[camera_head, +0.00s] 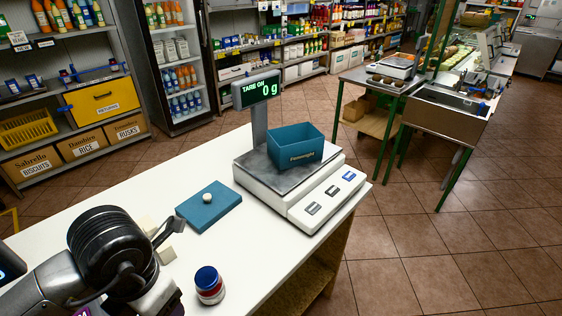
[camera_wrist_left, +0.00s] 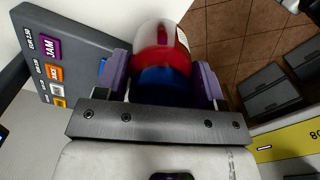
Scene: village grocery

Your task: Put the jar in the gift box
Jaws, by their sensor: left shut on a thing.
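The jar (camera_head: 209,286) has a blue lid and red contents; in the head view it is near the table's front edge, beside the end of my left arm. In the left wrist view the jar (camera_wrist_left: 160,58) is between the purple fingers of my left gripper (camera_wrist_left: 163,82), which is shut on it, lid side nearest the camera. Whether the jar touches the table is unclear. The open teal gift box (camera_head: 296,146) stands on the scale to the upper right, apart from the jar; its inside floor is hidden.
The white scale (camera_head: 309,207) reads 0 g on its post display (camera_head: 257,89). A flat teal lid (camera_head: 208,205) with a pale knob lies on the white table (camera_head: 253,252) left of it. A key panel (camera_wrist_left: 75,62) marked JAM is left of the jar. Open floor lies right.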

